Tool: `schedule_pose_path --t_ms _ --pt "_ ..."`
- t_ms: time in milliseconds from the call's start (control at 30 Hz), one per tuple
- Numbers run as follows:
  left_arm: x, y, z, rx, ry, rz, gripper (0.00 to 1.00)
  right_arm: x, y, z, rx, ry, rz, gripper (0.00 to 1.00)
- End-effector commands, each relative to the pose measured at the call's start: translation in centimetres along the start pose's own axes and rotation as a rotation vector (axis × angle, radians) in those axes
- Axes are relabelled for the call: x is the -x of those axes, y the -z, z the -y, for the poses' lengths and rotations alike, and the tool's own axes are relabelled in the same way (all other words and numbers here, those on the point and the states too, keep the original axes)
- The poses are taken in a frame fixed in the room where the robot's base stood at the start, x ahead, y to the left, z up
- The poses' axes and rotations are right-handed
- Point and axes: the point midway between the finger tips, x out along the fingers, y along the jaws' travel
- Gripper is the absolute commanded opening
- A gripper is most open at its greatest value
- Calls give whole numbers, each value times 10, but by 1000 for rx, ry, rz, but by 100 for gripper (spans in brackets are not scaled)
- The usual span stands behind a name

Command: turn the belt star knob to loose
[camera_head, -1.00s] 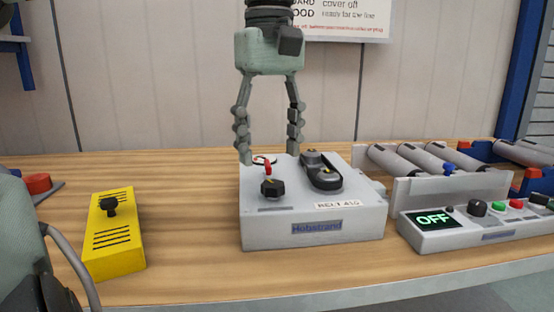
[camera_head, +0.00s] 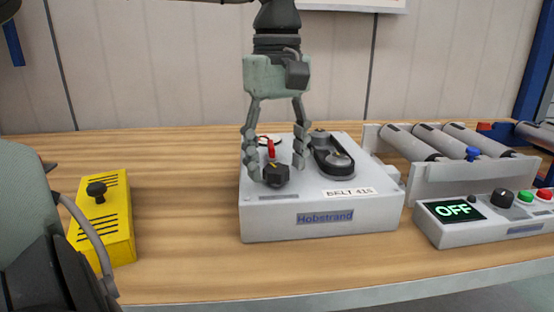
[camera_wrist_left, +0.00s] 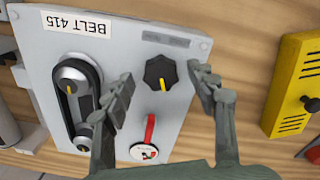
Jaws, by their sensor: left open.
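The star knob (camera_head: 276,176) is black with a yellow mark. It stands on top of the grey box labelled "BELT 415" (camera_head: 352,220), near its front left. My left gripper (camera_head: 278,170) points down with its fingers open, one on each side of the knob. In the left wrist view the knob (camera_wrist_left: 160,72) lies between the open fingertips (camera_wrist_left: 161,77), with visible gaps and no clear contact. The yellow mark points toward the red lever (camera_wrist_left: 149,130). The marking beside the knob is too blurred to read. My right gripper is not in view.
A black oval belt unit (camera_head: 332,156) is close to the right finger. The red lever is behind the knob. A yellow box (camera_head: 118,240) with a black knob stands left; a control panel reading OFF (camera_head: 436,228) and rollers (camera_head: 445,141) stand right. Bare wood lies between boxes.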

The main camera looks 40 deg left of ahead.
Motion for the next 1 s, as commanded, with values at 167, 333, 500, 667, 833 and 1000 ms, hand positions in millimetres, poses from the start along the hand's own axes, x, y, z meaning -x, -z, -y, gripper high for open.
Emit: schedule_pose_path --t_ms 167,333,500,667,833,1000 --pt "-4 0 0 0 1 0 57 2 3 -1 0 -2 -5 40" --pt "-3 0 0 0 1 0 53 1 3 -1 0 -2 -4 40" --pt "-3 0 0 0 1 0 31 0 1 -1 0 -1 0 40" --pt "-3 0 0 0 1 0 12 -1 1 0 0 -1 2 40" --pt "-3 0 0 4 1 0 8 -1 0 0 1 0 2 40" --pt "-3 0 0 39 1 0 8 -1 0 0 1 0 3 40"
